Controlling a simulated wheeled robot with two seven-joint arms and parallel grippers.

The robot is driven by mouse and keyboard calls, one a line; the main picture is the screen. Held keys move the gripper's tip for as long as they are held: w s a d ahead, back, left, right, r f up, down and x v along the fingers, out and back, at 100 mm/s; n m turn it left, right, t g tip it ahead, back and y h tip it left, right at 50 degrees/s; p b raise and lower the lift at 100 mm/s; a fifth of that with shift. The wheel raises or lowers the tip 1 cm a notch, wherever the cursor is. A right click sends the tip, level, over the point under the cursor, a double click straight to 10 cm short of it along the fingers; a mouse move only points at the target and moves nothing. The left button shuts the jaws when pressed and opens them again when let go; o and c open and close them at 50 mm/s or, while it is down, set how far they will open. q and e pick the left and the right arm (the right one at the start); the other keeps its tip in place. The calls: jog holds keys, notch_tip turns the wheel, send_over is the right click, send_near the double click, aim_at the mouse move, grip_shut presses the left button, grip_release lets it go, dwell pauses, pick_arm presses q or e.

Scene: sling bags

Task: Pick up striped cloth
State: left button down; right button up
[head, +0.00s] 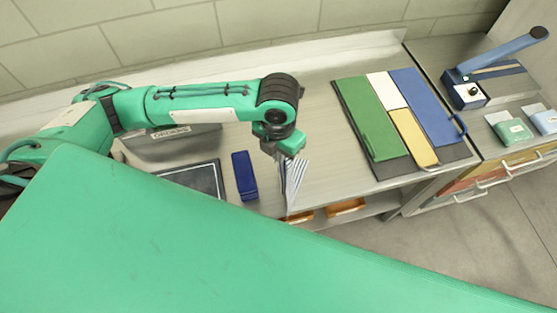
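The striped cloth (293,178), white with dark blue stripes, is bunched and hangs in narrow folds below my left gripper (279,153) near the middle of the head view. The gripper points down, and its fingertips are on the cloth's upper left part, partly hiding it. The gripper looks shut on the cloth. The cloth's lower end is close to the front edge of the counter; I cannot tell whether it touches the surface. My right gripper is not in view.
A dark blue block (244,176) stands just left of the cloth, with a dark framed panel (196,180) beyond it. Green, white, yellow and blue pieces lie on a dark board (450,154) at right. A blue-handled press (505,60) stands far right. Counter between cloth and board is clear.

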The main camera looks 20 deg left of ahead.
pick_arm(q)
notch_tip(320, 180, up, 14)
dwell(0.4)
